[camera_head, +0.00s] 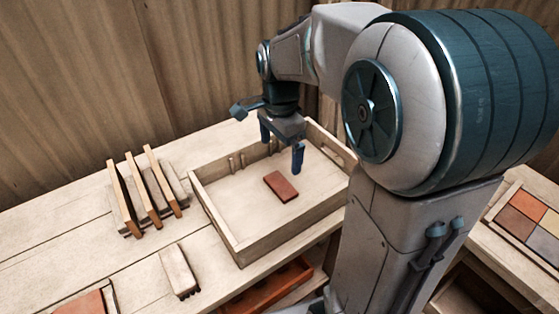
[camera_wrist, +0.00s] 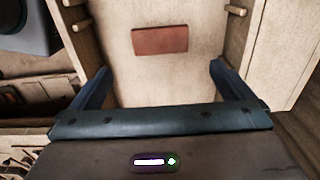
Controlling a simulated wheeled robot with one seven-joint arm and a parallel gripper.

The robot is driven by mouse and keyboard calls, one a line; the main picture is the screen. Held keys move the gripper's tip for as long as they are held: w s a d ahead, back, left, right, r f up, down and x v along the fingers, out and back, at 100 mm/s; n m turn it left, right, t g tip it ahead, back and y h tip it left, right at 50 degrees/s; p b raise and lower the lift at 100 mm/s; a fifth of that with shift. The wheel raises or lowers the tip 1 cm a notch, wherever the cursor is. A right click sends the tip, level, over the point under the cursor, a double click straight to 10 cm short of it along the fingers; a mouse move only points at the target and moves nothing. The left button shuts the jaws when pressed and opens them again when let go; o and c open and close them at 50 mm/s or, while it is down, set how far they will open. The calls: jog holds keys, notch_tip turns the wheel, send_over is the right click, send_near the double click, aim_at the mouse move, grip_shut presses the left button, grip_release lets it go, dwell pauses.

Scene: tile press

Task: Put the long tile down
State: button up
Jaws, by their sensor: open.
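The long tile is a reddish-brown rectangle (camera_head: 281,186) lying flat on the floor of a pale wooden tray (camera_head: 243,249). It also shows in the wrist view (camera_wrist: 160,40), where it lies ahead of my gripper (camera_wrist: 158,80), between the lines of the two fingers and apart from both. In the head view my gripper (camera_head: 281,152) hangs over the tray with its blue fingers spread wide. Nothing is between the fingers. The tile is fully visible.
A rack with upright wooden slats (camera_head: 147,190) stands left of the tray. A pale brush-like block (camera_head: 179,271) lies on the table in front. An orange-red tray (camera_head: 268,288) is below the table edge. Coloured tiles (camera_head: 525,217) sit at the right. The tray floor around the tile is clear.

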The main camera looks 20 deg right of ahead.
jog(key=s+n, duration=0.4)
jog(key=s+n+t, duration=0.1)
jog(key=s+n, duration=0.4)
jog(key=s+f+n+t, duration=0.1)
jog(key=s+n, duration=0.3)
jog(key=shift+s, duration=0.15)
jog(key=shift+s+a+f+n+t, duration=0.15)
jog(key=shift+s+n+t, duration=0.15)
jog(key=shift+n, duration=0.3)
